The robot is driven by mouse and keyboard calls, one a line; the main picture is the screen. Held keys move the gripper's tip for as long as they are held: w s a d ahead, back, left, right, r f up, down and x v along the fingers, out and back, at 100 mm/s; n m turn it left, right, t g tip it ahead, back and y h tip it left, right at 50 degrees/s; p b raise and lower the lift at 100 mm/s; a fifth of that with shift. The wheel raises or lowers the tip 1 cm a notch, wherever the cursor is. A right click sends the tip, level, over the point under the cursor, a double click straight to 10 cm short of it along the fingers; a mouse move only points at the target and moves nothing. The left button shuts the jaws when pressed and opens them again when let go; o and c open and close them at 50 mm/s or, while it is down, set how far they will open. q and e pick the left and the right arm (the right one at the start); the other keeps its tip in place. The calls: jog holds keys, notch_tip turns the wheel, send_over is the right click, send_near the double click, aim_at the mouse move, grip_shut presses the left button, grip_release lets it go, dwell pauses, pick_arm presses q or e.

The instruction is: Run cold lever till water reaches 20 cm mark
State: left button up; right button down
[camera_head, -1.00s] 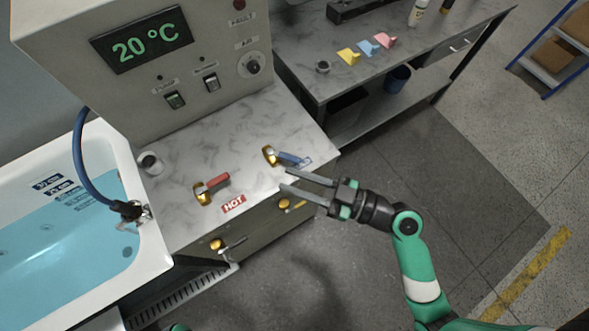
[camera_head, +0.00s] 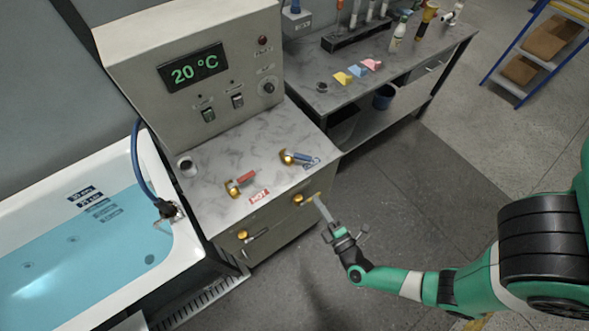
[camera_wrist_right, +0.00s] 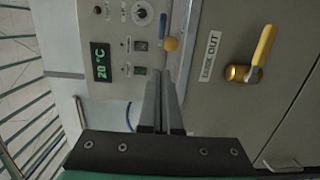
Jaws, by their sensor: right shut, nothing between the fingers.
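The cold lever (camera_head: 302,156) has a blue handle on a brass base on the marble-look counter and points right. It shows at the top of the right wrist view (camera_wrist_right: 162,25). The red hot lever (camera_head: 240,180) is to its left, behind the HOT label (camera_head: 259,195). The white tub (camera_head: 186,243) holds blue water (camera_head: 75,255). Dark depth marks (camera_head: 97,203) are on its far wall; the lower ones look submerged, and their numbers are too small to read surely. My right gripper (camera_head: 318,203) is shut and empty before the cabinet front, apart from the cold lever. My left gripper is out of view.
The control box display (camera_head: 194,67) reads 20 °C. The cabinet front has brass-based handles (camera_head: 243,235), one beside a LOCK OUT label (camera_wrist_right: 209,56). A side bench (camera_head: 325,95) holds sponges and bottles. The floor in front is clear.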

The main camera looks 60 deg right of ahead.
jog(key=b, duration=0.3)
send_near(300, 159)
jog(key=w, duration=0.2)
jog(key=w+a, duration=0.1)
jog(key=shift+w+f, duration=0.2)
jog(key=shift+f, duration=0.1)
jog(key=d+b, duration=0.1)
jog(key=d, duration=0.1)
jog(key=w+d+b, duration=0.1)
jog(key=b, duration=0.1)
jog(key=shift+d+f, duration=0.1)
jog(key=shift+d, duration=0.25)
jog(key=shift+w+d+r, duration=0.1)
jog(key=shift+d+r, duration=0.1)
jog(key=shift+d, duration=0.2)
